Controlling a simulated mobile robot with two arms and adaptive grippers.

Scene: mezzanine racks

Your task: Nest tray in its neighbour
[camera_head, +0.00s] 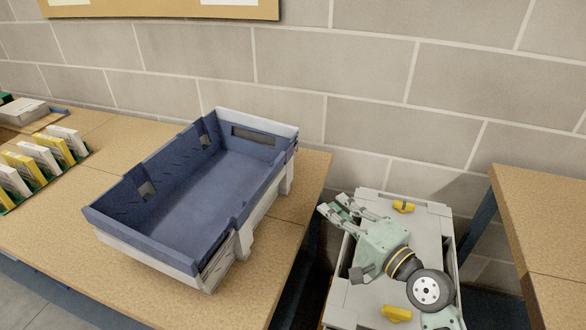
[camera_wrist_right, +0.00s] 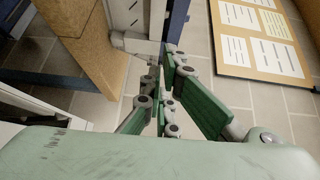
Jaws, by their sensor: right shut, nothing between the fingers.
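A blue tray (camera_head: 205,192) sits in a pale grey tray (camera_head: 213,273) on the left table. The blue rim stands above the grey wall at the near left, and grey shows along the right side and far end. I cannot tell whether the blue tray is fully seated. My right gripper (camera_head: 331,208) is shut and empty, to the right of the trays and apart from them, past the table's right edge. Its fingers also show in the right wrist view (camera_wrist_right: 160,70). My left gripper is not in view.
A grey box (camera_head: 424,238) with yellow fittings stands in the gap between tables, below my right arm. A rack of white and yellow packs (camera_head: 44,158) is at the left. Another table (camera_head: 545,225) is at the right. A block wall stands behind.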

